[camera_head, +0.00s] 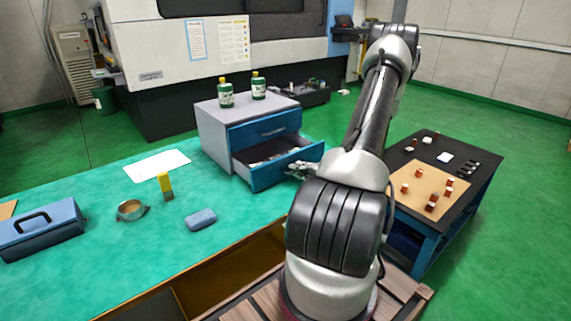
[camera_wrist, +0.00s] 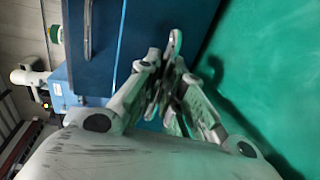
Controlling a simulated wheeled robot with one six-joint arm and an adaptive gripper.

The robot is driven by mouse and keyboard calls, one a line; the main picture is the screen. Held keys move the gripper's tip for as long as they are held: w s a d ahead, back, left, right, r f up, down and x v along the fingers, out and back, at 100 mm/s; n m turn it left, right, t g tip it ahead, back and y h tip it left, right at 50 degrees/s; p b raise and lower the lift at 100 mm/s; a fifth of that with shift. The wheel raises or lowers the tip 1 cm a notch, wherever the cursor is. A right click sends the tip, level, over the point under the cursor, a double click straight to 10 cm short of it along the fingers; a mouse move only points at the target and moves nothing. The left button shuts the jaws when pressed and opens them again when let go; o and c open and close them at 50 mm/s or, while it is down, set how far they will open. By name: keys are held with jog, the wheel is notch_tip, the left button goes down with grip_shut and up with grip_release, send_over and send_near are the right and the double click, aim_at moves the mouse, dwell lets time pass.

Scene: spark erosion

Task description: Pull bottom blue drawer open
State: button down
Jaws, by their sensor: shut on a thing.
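A grey cabinet (camera_head: 212,130) with two blue drawers stands on the green bench. The bottom blue drawer (camera_head: 272,177) is pulled out, and items lie inside it. The top blue drawer (camera_head: 250,136) is closed. My gripper (camera_head: 303,168) is at the right part of the bottom drawer's front. In the wrist view, my gripper (camera_wrist: 168,85) is shut on the drawer's handle (camera_wrist: 176,40), whose grip area is mostly hidden by the fingers. The blue drawer front (camera_wrist: 170,20) is beyond the fingers.
Two green bottles (camera_head: 226,94) stand on the cabinet. A yellow block (camera_head: 165,185), a metal cup (camera_head: 130,210), a blue-grey case (camera_head: 201,219) and a blue toolbox (camera_head: 42,230) sit on the bench. A dark cart (camera_head: 475,187) with small parts stands at right.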

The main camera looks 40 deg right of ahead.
jog(key=shift+f+v, duration=0.25)
jog(key=shift+v, duration=0.9)
jog(key=shift+f+v, duration=0.25)
jog(key=shift+v, duration=0.95)
jog(key=shift+s, duration=0.1)
jog(key=c, duration=1.5)
grip_release()
jog(key=v, duration=1.2)
